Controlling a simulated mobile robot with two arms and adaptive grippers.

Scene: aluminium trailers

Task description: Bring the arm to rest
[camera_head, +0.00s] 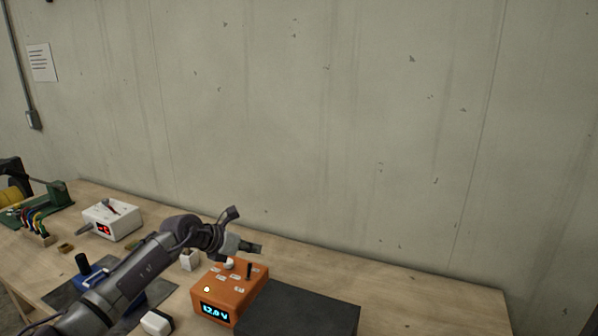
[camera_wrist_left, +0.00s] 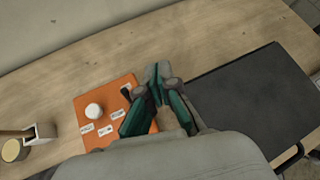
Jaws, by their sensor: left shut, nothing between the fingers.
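My left arm comes in from the left in the head view, and its gripper (camera_head: 246,230) hangs in the air above the bench, over the back of an orange power box (camera_head: 235,299). The box has a lit display reading about 12.0 V, a white knob and a dark lever. In the left wrist view the gripper (camera_wrist_left: 159,85) shows shut and empty, with its fingers over the right edge of the orange box (camera_wrist_left: 90,107). The fingers hide part of the box's top, including most of its lever side. My right gripper is not in view.
A dark flat panel (camera_head: 300,309) lies right of the orange box. A white meter box (camera_head: 112,220) with a red display, a blue device (camera_head: 90,277), a small white block (camera_head: 190,260) and coloured leads (camera_head: 33,222) stand left. The bench's right end (camera_head: 450,300) is clear. A concrete wall stands behind.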

